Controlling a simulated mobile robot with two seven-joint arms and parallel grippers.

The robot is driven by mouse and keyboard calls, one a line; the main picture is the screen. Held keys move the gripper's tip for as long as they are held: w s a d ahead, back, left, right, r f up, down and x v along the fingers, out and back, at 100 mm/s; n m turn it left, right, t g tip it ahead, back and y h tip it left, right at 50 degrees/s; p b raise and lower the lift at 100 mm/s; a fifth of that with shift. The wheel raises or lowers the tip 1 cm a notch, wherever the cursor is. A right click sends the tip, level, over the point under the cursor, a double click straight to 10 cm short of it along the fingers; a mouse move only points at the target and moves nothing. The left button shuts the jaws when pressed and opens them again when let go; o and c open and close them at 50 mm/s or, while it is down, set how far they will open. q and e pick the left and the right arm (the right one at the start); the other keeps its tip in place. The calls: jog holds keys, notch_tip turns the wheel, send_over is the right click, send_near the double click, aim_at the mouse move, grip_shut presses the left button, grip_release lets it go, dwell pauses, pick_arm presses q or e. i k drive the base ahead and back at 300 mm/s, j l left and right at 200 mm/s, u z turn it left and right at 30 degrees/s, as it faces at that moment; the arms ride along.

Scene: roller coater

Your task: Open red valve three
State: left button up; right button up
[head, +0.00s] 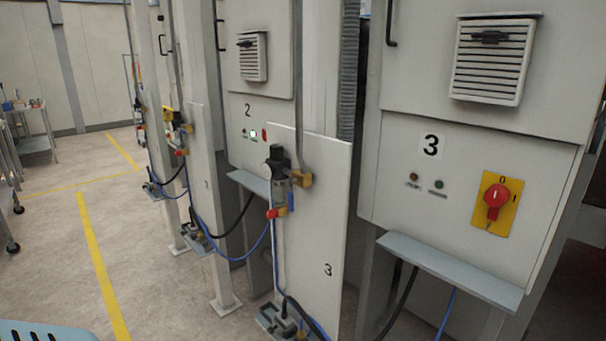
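A small red valve handle (272,213) sits low on the air unit (279,170), which is mounted on a white panel (328,225) marked 3. The unit has a dark top, a yellow block at its right and a blue part below. I cannot tell the handle's exact setting. To the right, a red rotary switch (497,198) on a yellow plate is fixed to the cabinet (400,150) marked 3. Neither of my grippers is in view.
A grey ledge (450,270) juts out below the cabinet marked 3, with hoses beneath it. Similar panels and units recede to the left. A light blue slotted object (40,332) is at the bottom left.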

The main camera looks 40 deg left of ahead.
aim_at(274, 213)
jog(key=u, duration=1.15)
